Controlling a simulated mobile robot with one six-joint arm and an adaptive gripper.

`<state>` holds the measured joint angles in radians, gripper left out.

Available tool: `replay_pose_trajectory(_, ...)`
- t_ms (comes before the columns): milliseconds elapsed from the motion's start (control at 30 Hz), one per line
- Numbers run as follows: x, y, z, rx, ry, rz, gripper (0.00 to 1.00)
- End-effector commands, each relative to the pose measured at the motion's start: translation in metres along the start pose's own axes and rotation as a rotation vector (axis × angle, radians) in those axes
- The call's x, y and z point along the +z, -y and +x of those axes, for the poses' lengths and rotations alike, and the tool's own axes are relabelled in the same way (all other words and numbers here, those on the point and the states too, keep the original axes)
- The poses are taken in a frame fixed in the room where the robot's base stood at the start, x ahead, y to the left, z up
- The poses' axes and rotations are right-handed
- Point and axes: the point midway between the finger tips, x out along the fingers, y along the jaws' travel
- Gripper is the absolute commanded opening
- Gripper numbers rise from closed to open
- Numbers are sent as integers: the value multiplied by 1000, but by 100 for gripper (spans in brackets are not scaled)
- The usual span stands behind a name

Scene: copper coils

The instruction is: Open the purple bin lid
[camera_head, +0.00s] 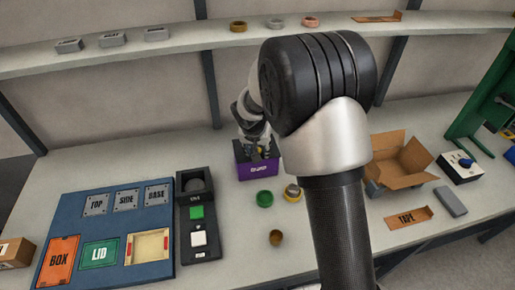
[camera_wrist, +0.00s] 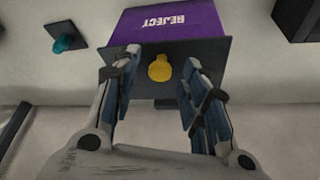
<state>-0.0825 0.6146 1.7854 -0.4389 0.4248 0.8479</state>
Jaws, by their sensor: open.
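The purple bin (camera_head: 259,171) stands on the table, its front marked REJECT; it also shows in the wrist view (camera_wrist: 150,24). Its dark flat lid (camera_wrist: 222,52) is on top, with a yellow knob (camera_wrist: 160,69). My gripper (camera_head: 257,142) is above the bin, pointing down. In the wrist view my gripper (camera_wrist: 162,60) is open, with one finger on each side of the knob and visible gaps between. I cannot tell how far down the fingertips reach beside the knob. In the head view my gripper and arm hide part of the lid.
A black button box (camera_head: 198,245) stands left of the bin, beside a blue board (camera_head: 70,208). An open cardboard box (camera_head: 402,178) is at right. A shelf (camera_head: 190,42) runs behind.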

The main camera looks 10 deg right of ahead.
Motion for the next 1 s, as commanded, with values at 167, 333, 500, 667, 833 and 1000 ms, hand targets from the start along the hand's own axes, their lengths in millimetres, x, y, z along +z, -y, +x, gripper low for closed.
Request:
replay_pose_trajectory(167,0,0,0,0,0,0,38)
replay_pose_trajectory(333,0,0,0,0,0,0,27)
replay_pose_trajectory(500,0,0,0,0,0,0,16)
replay_pose_trajectory(667,0,0,0,0,0,0,5)
replay_pose_trajectory(833,0,0,0,0,0,0,0)
replay_pose_trajectory(1000,0,0,0,0,0,0,0)
